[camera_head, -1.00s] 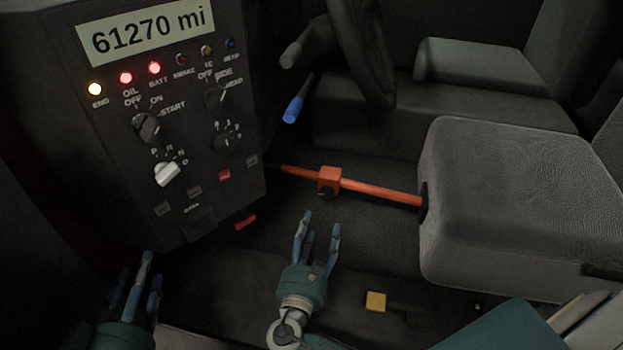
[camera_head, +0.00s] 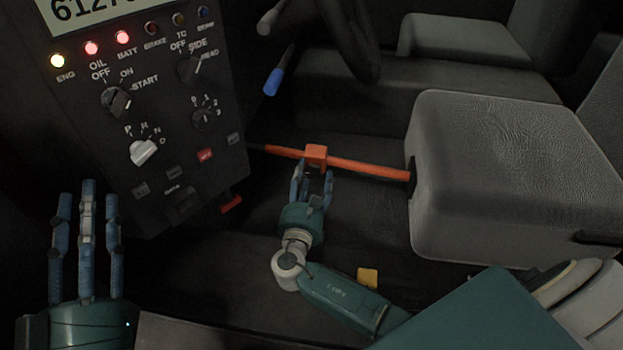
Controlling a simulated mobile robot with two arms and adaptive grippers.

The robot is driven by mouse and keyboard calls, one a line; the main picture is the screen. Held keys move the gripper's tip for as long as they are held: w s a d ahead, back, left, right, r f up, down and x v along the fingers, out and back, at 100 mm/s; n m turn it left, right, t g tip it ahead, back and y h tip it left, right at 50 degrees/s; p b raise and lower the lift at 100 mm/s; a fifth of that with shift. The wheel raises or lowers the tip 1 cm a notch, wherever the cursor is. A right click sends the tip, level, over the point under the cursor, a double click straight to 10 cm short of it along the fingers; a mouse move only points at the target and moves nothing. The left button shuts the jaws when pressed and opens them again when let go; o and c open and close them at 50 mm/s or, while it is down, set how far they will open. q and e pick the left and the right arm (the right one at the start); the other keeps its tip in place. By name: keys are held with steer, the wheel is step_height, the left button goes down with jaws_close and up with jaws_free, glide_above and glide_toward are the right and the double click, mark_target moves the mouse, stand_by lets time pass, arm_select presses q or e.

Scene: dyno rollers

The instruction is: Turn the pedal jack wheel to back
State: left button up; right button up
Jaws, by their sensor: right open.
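The pedal jack is an orange bar (camera_head: 370,169) running from beside the control panel to the front of the grey seat. It carries an orange block (camera_head: 316,153) near its middle. The jack's dark wheel under the block is mostly hidden behind my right fingers, so its turn cannot be read. My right gripper (camera_head: 313,175) is open just below the block, with its fingertips on either side of the wheel area. Whether they touch it is unclear. My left gripper (camera_head: 87,195) is at the lower left, fingers spread and pointing up, empty and apart from the jack.
The control panel (camera_head: 150,110) with lit lamps and knobs stands at the left. A red lever (camera_head: 231,204) sticks out at its bottom. The grey seat (camera_head: 510,170) blocks the right side. A yellow block (camera_head: 368,277) lies low on the floor. A blue-tipped lever (camera_head: 272,82) is above.

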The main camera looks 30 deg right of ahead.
steer(key=c, duration=1.2)
